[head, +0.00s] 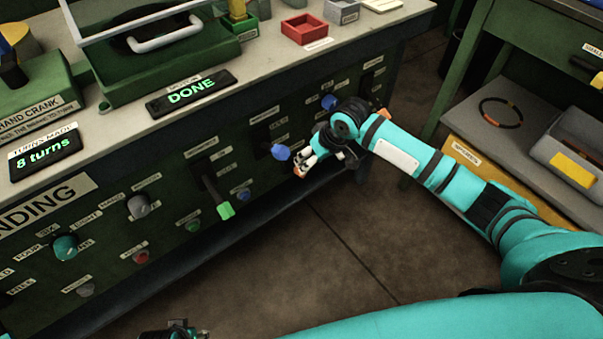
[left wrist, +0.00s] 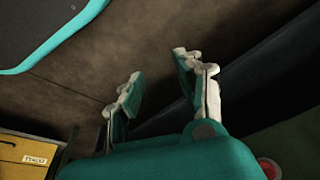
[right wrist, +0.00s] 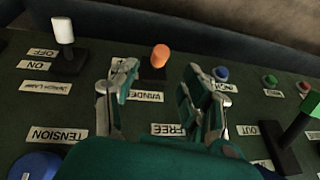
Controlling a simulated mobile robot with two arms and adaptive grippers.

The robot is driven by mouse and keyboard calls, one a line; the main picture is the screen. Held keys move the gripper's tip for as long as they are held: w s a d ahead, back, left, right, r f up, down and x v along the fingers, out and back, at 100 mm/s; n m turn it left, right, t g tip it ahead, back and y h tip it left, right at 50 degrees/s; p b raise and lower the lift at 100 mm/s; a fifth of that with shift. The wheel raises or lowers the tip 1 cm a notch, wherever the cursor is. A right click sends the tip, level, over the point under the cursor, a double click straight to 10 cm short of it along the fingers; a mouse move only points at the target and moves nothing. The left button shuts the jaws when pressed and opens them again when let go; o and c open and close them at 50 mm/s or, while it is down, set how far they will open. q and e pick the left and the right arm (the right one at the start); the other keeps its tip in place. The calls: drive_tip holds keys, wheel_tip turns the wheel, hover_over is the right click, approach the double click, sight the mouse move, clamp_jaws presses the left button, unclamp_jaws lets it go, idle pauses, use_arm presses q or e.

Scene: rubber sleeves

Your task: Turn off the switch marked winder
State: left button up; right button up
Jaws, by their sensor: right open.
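The winder switch (right wrist: 160,55) is a small orange-tipped lever on a dark plate, in the right wrist view. The label WINDER (right wrist: 146,96) reads upside down beside it. My right gripper (right wrist: 160,85) is open and empty, with the lever showing between and beyond its fingers. I cannot tell if they touch it. In the head view my right gripper (head: 308,163) is at the panel front, hiding much of that spot. My left gripper (left wrist: 158,75) is open and empty over the floor; it shows at the bottom of the head view (head: 178,331).
Nearby on the panel (head: 112,235) are a white-tipped bench lamp lever (right wrist: 63,32), a blue button (right wrist: 222,73), a green lever (head: 225,210) and a blue-tipped lever (head: 280,152). A green side shelf with a grey bin (head: 570,150) stands at right. The floor between is clear.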

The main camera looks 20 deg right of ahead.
sight(297, 170)
drive_tip(key=b+x, duration=0.1)
drive_tip(key=x, duration=0.6)
drive_tip(key=shift+f+b, duration=0.1)
drive_tip(key=shift+b, duration=0.3)
use_arm(q)
drive_tip(key=w+v, duration=0.2)
drive_tip(key=v, duration=0.6)
drive_tip(key=shift+r+t, duration=0.3)
drive_tip(key=shift+r, duration=0.15)
use_arm(e)
drive_tip(key=shift+w+a+f, duration=0.1)
drive_tip(key=shift+w+f, duration=0.1)
drive_tip(key=shift+f, duration=0.1)
clamp_jaws()
